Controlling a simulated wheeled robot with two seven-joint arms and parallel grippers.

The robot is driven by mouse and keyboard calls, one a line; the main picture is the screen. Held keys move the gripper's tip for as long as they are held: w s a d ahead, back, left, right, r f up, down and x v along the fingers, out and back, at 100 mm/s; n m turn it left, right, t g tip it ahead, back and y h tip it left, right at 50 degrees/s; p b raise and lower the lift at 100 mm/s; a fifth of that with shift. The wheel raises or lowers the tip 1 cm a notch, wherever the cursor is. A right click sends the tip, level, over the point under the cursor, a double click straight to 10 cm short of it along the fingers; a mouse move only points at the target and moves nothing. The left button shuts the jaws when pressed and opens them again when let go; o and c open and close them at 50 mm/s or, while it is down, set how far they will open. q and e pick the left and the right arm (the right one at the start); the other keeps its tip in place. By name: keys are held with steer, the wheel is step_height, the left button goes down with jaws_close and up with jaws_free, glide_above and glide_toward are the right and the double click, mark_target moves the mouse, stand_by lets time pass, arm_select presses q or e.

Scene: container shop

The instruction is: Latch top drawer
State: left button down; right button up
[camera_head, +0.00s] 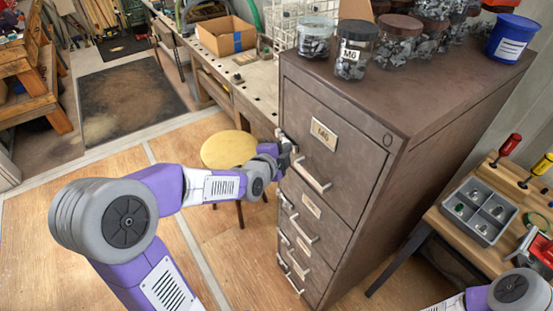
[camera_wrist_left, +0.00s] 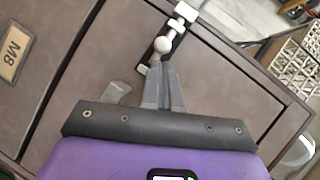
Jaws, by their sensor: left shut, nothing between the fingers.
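The brown metal cabinet (camera_head: 428,129) has a top drawer (camera_head: 345,128) with a bar handle (camera_head: 313,175) and a label. The label reads M8 in the left wrist view (camera_wrist_left: 11,60). The top drawer looks flush with the cabinet front. A metal latch with a pale ball knob (camera_wrist_left: 166,44) sits at the drawer's side edge in the left wrist view. My left gripper (camera_head: 290,150) is at the drawer's left edge, shut and empty. Its fingertips (camera_wrist_left: 164,68) are right at the knob; I cannot tell whether they touch. My right gripper is out of view.
Several clear jars (camera_head: 355,52) and a blue tub (camera_head: 511,38) stand on the cabinet top. Left of it are a round stool (camera_head: 228,147) and a long workbench (camera_head: 250,78). At right, a bench carries a grey divided tray (camera_head: 480,211) and screwdrivers (camera_head: 507,147).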

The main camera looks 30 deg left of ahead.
arm_select(q)
steer(key=d+b+v, duration=0.1)
steer(key=v, duration=1.1)
steer(key=shift+d+r, duration=0.35)
steer(key=shift+w, duration=0.1)
